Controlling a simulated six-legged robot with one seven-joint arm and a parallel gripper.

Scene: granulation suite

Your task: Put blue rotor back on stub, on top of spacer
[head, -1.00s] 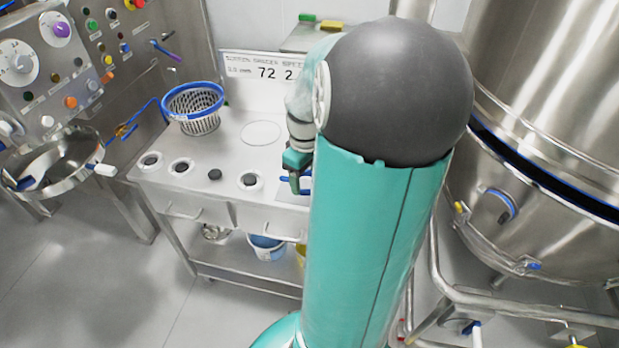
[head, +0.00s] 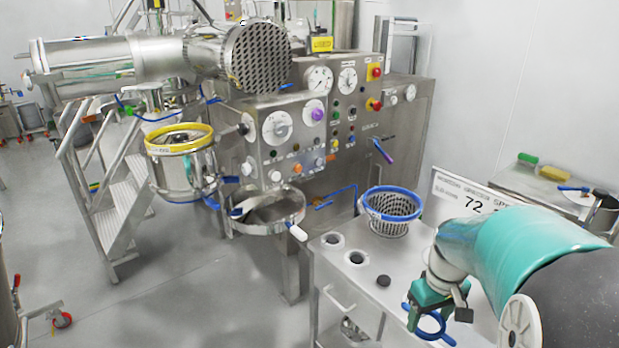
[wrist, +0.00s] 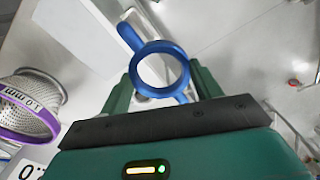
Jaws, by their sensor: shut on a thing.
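The blue rotor (head: 431,324), a ring with thin arms, is held in my gripper (head: 428,300) above the bench in the head view. In the wrist view the rotor (wrist: 161,69) sits between the two green fingers of my gripper (wrist: 161,88), its ring facing the camera and one arm reaching up left. The fingers are shut on it. I cannot make out the stub or the spacer.
A blue-rimmed mesh basket (head: 392,205) stands on the steel bench (head: 330,268), near several round seats. The wrist view shows a purple-rimmed basket (wrist: 22,118) at left. A yellow-rimmed vessel (head: 180,140) and steps (head: 105,200) are farther left. Open floor (head: 200,290) lies before the machine.

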